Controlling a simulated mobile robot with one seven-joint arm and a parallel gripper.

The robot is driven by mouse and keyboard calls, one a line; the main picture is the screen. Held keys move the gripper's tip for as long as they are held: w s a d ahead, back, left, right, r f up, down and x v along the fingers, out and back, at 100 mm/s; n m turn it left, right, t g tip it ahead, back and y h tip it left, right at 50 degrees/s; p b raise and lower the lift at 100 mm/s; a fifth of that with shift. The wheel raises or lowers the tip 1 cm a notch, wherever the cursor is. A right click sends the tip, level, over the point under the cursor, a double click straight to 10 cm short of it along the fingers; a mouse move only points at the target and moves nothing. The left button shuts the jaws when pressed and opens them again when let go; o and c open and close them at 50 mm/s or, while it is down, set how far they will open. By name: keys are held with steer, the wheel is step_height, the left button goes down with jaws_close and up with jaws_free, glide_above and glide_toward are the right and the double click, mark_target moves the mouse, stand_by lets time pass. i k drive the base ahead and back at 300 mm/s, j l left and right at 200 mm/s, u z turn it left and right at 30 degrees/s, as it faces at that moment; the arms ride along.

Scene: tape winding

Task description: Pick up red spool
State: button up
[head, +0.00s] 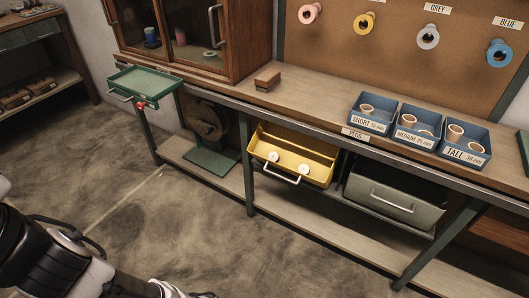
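No spool is plainly red. A small red object (141,105) shows at the front of the green tray (145,84) at the left end of the bench; I cannot tell whether it is a spool or a knob. A dark reddish-purple spool (180,37) stands behind the glass of the wooden cabinet, beside a blue one (152,38). A pink spool (310,13) hangs on the pegboard. Parts of my arm fill the lower left corner, well apart from all of these. My gripper's fingers are out of the picture.
Yellow (385,22), grey (428,37) and blue (499,53) spools hang on the pegboard. Blue bins (420,128) of pegs stand on the bench. A yellow drawer (292,157) with white spools and a grey drawer (392,195) sit below. The floor in front is clear.

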mark_target(273, 156)
steer(key=i+j, duration=0.35)
steer(key=j, duration=0.3)
steer(key=i+j, duration=0.8)
steer(key=j, duration=0.15)
steer(key=i, duration=0.2)
steer(key=l+z, duration=0.05)
